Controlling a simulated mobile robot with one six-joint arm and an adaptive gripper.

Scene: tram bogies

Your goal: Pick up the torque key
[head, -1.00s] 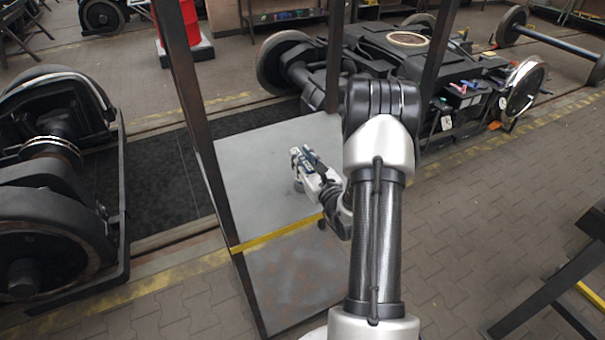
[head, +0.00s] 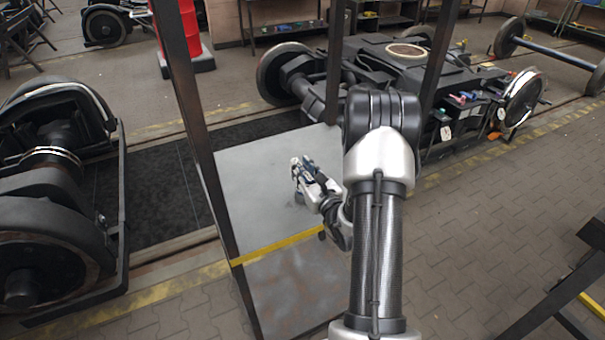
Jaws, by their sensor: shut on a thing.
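My gripper (head: 299,176) is in the middle of the head view, over the grey upper part of a flat panel (head: 245,180). It is shut on a small dark grey piece (head: 299,197) that shows just below the fingertips. This piece fits the torque key, but it is too small and too covered by the fingers to make out its shape. I cannot tell whether it touches the panel or hangs just above it.
Dark upright posts (head: 190,110) stand on both sides of the panel, close to my arm. A yellow strip (head: 275,246) crosses the panel. A bogie (head: 400,75) stands behind, another (head: 50,200) at left. A dark metal frame (head: 560,300) is at lower right. Paved floor (head: 470,230) at right is clear.

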